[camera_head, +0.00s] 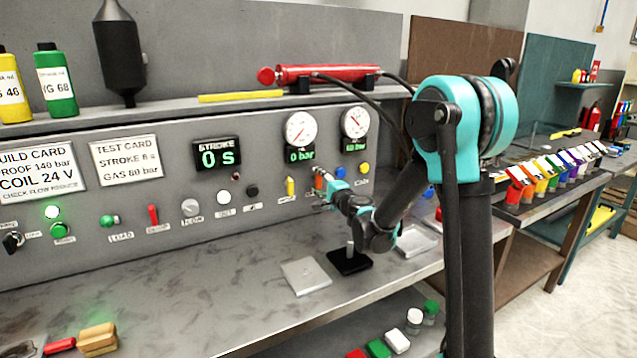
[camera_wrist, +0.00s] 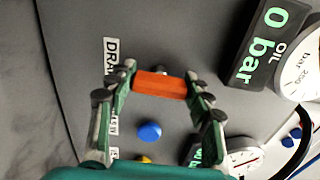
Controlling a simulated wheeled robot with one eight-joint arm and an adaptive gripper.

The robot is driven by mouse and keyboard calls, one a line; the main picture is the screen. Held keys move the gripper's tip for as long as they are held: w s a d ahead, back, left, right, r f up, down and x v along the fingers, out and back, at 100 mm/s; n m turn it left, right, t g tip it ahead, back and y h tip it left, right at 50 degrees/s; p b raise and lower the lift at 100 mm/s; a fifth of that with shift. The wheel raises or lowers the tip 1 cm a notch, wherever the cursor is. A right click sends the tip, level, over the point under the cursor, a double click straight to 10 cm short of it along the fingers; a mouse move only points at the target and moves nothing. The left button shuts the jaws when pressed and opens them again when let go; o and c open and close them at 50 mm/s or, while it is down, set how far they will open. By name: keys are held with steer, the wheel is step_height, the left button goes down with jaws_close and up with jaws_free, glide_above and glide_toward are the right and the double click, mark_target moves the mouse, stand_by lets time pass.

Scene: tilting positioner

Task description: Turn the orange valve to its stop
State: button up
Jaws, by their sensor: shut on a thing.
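The orange valve (camera_wrist: 160,85) shows in the wrist view as a short orange bar on the grey panel, with the label "DRA…" beside it. My gripper (camera_wrist: 161,80) is shut on it, one fingertip at each end of the bar. In the head view the orange valve (camera_head: 319,178) is a small patch at the panel, partly hidden by my gripper (camera_head: 324,185). The digital display (camera_head: 299,155) under the left gauge reads 0 bar. The stop itself cannot be made out.
A yellow lever (camera_head: 290,187) stands just left of my gripper. A blue knob (camera_wrist: 149,132) and a yellow one sit near the valve. Two round gauges (camera_head: 301,129) are above. A black block with a post (camera_head: 349,262) and a pale plate (camera_head: 306,276) lie on the bench below.

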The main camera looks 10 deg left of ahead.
steer(key=shift+n, duration=0.3)
stand_by(0.4)
steer(key=o, duration=1.2)
steer(key=shift+c, duration=0.2)
steer(key=v, duration=1.2)
